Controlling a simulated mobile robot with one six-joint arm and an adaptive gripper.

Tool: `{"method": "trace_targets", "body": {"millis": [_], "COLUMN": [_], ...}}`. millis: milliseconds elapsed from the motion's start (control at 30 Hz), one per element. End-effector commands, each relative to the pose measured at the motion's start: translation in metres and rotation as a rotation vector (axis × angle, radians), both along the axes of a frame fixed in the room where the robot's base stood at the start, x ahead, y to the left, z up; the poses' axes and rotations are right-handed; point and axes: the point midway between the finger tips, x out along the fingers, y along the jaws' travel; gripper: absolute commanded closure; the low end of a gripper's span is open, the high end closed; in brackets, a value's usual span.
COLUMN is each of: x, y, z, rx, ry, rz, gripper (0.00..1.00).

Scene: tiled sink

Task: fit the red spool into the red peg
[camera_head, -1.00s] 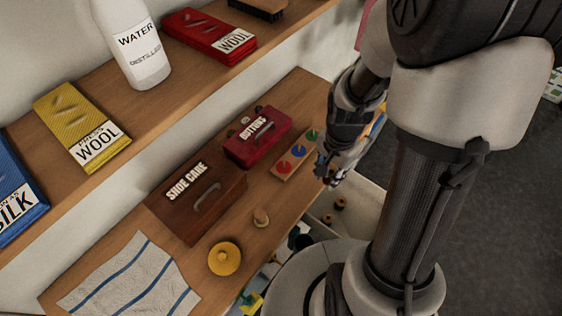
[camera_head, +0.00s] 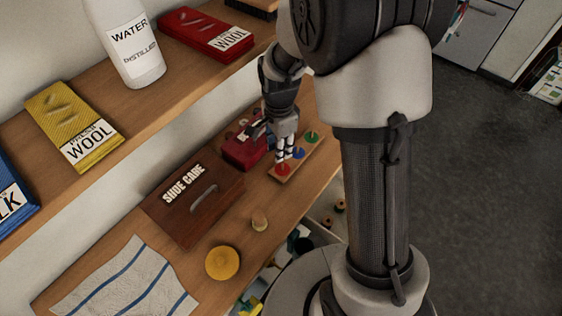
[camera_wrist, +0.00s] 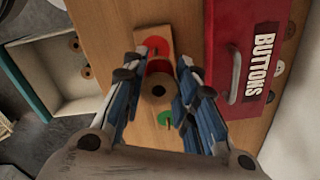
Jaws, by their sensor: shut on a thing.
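In the wrist view my gripper (camera_wrist: 158,95) is shut on the red spool (camera_wrist: 159,67), with blue fingers on both sides; the spool's tan end with a dark hole faces the camera. The peg board (camera_wrist: 149,75) lies below. The red peg (camera_wrist: 158,45) stands on its red disc above the spool in the picture, and the green disc (camera_wrist: 166,118) is below it. The spool hides the middle of the board. In the head view my gripper (camera_head: 284,155) is over the board, close to the red disc (camera_head: 282,170); the spool is not clear there.
A small wooden spool (camera_head: 259,220) and a yellow round thing (camera_head: 222,263) stand nearer. An open drawer (camera_wrist: 62,65) lies beside the table edge.

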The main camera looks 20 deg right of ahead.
Motion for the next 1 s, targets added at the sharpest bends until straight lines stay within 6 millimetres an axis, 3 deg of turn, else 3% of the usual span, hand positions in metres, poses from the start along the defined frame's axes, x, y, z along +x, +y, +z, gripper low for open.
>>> {"method": "trace_targets", "body": {"millis": [33,267,533,933,967,1000], "x": [-0.005,-0.004,-0.005,-0.004,-0.004,-0.004], "y": [-0.002,-0.002,-0.003,-0.003,-0.003,-0.003], "z": [-0.013,-0.027,-0.067,-0.072,-0.072,-0.071], "rx": [-0.001,0.0,0.0,-0.001,-0.001,-0.001], "ry": [0.011,0.008,0.009,0.007,0.007,0.007], "rz": [-0.002,-0.001,-0.001,-0.001,-0.001,-0.001], "gripper": [0.89,0.89,0.89,0.89,0.72,0.7]}}
